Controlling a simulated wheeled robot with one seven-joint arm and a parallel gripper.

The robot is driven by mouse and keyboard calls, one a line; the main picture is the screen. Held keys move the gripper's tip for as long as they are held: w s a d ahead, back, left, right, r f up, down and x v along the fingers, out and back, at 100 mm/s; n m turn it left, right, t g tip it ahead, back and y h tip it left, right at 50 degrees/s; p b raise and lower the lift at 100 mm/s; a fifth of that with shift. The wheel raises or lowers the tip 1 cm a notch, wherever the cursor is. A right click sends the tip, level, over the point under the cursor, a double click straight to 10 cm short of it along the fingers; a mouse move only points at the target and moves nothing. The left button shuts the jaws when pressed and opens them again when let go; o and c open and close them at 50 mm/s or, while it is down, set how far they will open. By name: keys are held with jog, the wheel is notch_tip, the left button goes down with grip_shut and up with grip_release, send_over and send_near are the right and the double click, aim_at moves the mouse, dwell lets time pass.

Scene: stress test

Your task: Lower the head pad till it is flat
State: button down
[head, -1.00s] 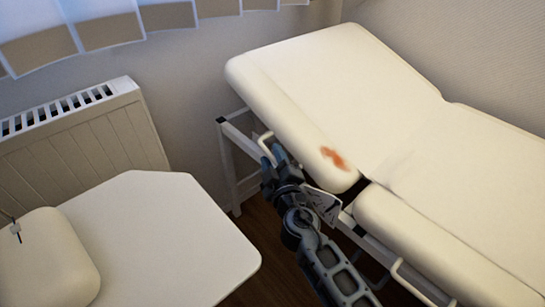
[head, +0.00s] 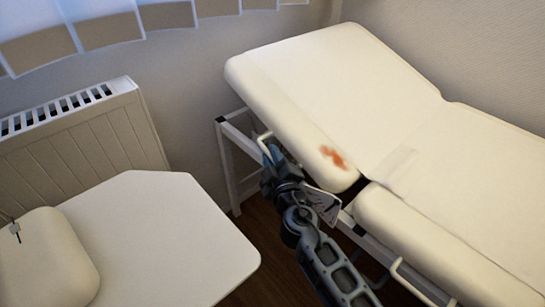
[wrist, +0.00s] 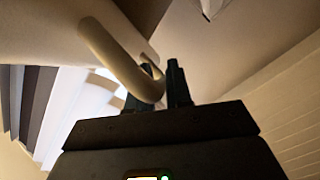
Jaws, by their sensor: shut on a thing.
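The cream head pad (head: 335,85) of the couch is tilted, with its far-left end raised above the flat main pad (head: 470,180). A reddish-brown stain marks the head pad near its lower corner. A pale bar handle (head: 263,140) sticks out under the head pad's near edge; in the wrist view it is a curved bar (wrist: 118,58). My gripper (head: 270,154) is at this handle, beside the pad's near side. In the wrist view my gripper (wrist: 164,82) has its dark fingers shut on the handle's end, partly hiding it.
A white table (head: 190,235) with a cream cushion (head: 45,265) stands at the left front. A radiator (head: 85,130) is on the wall behind it. The couch's white metal frame (head: 228,165) is under the head pad. Another handle (head: 420,283) is on the main pad's side.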

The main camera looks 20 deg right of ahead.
jog(key=f+p, duration=0.1)
jog(key=p, duration=0.1)
jog(key=shift+g+p, duration=0.3)
jog(key=shift+g, duration=0.1)
notch_tip(320, 180, down, 6)
jog(key=n+g+p, duration=0.1)
jog(key=g+p, duration=0.2)
jog(key=p, duration=0.2)
jog(key=shift+s+n, duration=0.3)
jog(key=shift+s, duration=0.1)
jog(key=shift+f, duration=0.15)
jog(key=c, duration=1.4)
grip_release()
jog(key=shift+o, duration=1.4)
jog(key=shift+w+p, duration=0.1)
jog(key=shift+p, duration=0.2)
jog(key=shift+r, duration=0.2)
